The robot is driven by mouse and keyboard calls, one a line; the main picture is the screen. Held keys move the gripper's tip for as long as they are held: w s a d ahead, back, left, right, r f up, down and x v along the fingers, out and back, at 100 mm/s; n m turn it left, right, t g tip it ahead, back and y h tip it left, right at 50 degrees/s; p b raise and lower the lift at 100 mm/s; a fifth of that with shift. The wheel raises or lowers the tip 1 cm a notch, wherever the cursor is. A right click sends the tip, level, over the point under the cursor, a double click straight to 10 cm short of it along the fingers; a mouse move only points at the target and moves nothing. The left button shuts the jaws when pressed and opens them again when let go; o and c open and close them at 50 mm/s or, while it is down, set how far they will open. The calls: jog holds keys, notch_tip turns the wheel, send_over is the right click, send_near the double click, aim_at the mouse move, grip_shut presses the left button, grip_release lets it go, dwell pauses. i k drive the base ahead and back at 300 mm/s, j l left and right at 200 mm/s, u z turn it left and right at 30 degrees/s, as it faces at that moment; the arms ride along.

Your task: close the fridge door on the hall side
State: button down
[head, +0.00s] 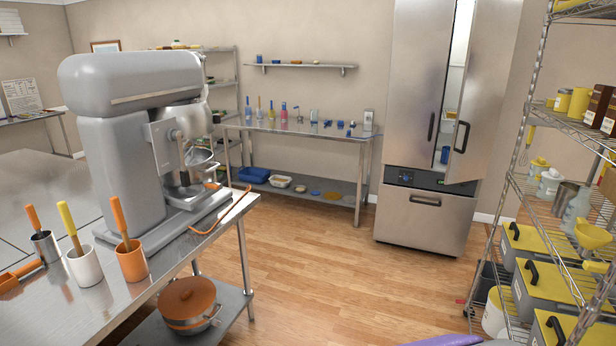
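A tall stainless steel fridge (413,70) stands against the back wall, right of centre. Its left door looks shut. Its right door (487,95) stands partly open, swung out toward me from its right side, with a dark handle (461,137) near its free edge. A narrow strip of the lit inside (455,75) shows between the doors, with a few small items on its shelves. A drawer (424,220) below the doors is shut. My gripper is not in view.
A wire shelf rack (520,180) with yellow-lidded bins stands close on the right. A steel table (215,240) with a large grey mixer (125,140) fills the left. Wood floor (330,280) between them is clear. A purple piece shows at the bottom edge.

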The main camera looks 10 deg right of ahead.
aim_at(494, 33)
jog(key=i+l+z, duration=0.1)
jog(key=i+z, duration=0.2)
jog(key=i, duration=0.35)
jog(key=i+z, duration=0.3)
jog(key=i, duration=0.3)
jog(key=i+j+z, duration=0.3)
jog(key=i, duration=0.35)
